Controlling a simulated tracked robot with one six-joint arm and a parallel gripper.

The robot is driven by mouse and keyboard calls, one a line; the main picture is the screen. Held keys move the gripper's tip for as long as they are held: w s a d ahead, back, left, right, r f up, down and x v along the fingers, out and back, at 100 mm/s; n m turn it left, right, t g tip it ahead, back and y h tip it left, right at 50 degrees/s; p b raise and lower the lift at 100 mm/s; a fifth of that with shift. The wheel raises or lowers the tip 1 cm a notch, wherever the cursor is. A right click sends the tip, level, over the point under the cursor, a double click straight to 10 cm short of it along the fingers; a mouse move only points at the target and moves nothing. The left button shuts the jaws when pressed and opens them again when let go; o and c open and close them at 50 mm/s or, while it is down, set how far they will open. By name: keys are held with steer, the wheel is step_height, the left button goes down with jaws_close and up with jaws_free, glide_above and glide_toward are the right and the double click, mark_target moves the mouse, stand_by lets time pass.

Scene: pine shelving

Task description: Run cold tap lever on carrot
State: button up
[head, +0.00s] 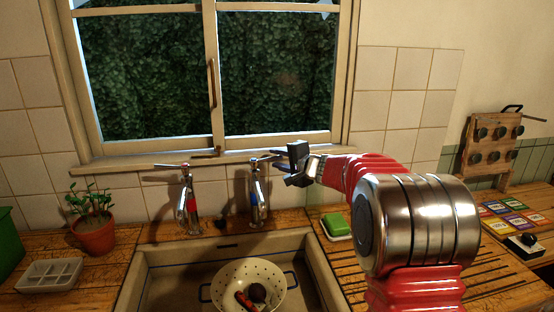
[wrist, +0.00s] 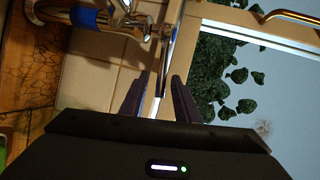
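The cold tap (head: 259,200) with a blue band stands behind the sink; its lever (head: 262,160) is at the top, and the lever also shows in the wrist view (wrist: 167,45). My gripper (head: 281,167) is at the lever's height, just right of the tap. In the wrist view its fingers (wrist: 160,80) are apart, with the lever's end reaching between them; I cannot tell whether they touch it. The carrot (head: 243,300) lies in a white speckled colander (head: 224,284) in the sink, beside a dark round item (head: 257,292). No water stream is visible.
A red-banded tap (head: 188,203) stands left of the cold tap. The window (head: 210,80) and its sill are close behind. Green soap (head: 336,223) sits on a dish at right. A potted plant (head: 95,233) and a divided tray (head: 50,273) stand at left.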

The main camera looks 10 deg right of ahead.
steer(key=shift+w+a+f, duration=0.1)
steer(key=shift+w+a, duration=0.15)
steer(key=shift+w, duration=0.25)
steer(key=shift+c, duration=0.4)
jaws_close()
steer(key=shift+f, duration=0.1)
